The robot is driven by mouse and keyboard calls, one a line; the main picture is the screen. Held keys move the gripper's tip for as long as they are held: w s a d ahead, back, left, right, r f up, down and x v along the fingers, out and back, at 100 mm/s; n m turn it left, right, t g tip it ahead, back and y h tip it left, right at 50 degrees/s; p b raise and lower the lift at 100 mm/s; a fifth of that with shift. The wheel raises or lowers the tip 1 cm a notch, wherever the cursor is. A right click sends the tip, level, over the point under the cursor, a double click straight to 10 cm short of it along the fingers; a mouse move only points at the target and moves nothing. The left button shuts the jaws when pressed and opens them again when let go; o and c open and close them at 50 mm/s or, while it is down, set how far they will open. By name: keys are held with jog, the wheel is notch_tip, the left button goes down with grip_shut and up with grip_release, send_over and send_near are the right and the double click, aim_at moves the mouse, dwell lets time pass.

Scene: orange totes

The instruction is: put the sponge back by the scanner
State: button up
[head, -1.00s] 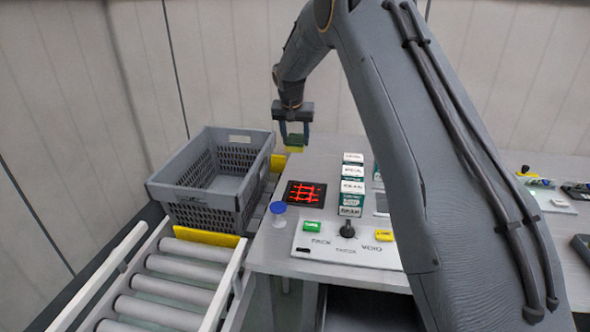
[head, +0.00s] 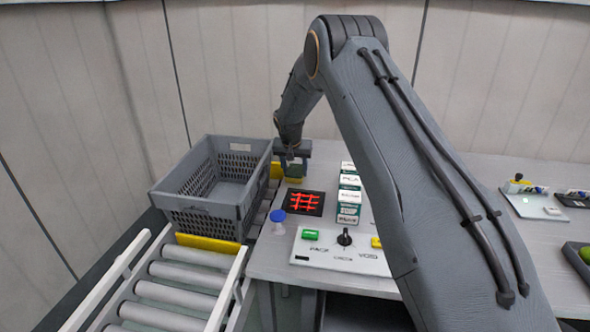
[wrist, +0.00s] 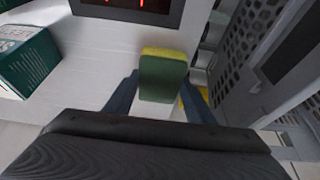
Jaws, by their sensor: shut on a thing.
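The sponge (head: 295,171) is a green and yellow block between the fingers of my gripper (head: 292,163). It sits low at the table's back left, just behind the scanner (head: 304,202), a black plate with glowing red lines. The wrist view shows the sponge (wrist: 163,80) with its green side toward the camera and a yellow edge. My gripper (wrist: 160,100) is shut on it. The scanner's edge (wrist: 135,10) is at the top of the wrist view, apart from the sponge. I cannot tell whether the sponge touches the table.
A grey crate (head: 205,215) stands on the roller conveyor (head: 190,275) close left of my gripper. A stack of white and green boxes (head: 349,196) stands right of the scanner. A blue-topped object (head: 278,217) and a button panel (head: 335,252) are in front.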

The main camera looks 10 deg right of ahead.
jog(key=shift+f, duration=0.2)
jog(key=o, duration=1)
jog(key=shift+r, duration=0.1)
jog(key=b+v, duration=0.4)
jog(key=v, duration=0.8)
jog(key=s+d+f+n+g+y, duration=0.1)
jog(key=s+f+n, duration=0.1)
jog(key=s, duration=1.9)
jog(key=s+d+f+n+g, duration=0.1)
jog(key=s+f+n+g, duration=0.1)
jog(key=s, duration=2)
jog(key=shift+f+y, duration=0.4)
jog(key=shift+f, duration=0.3)
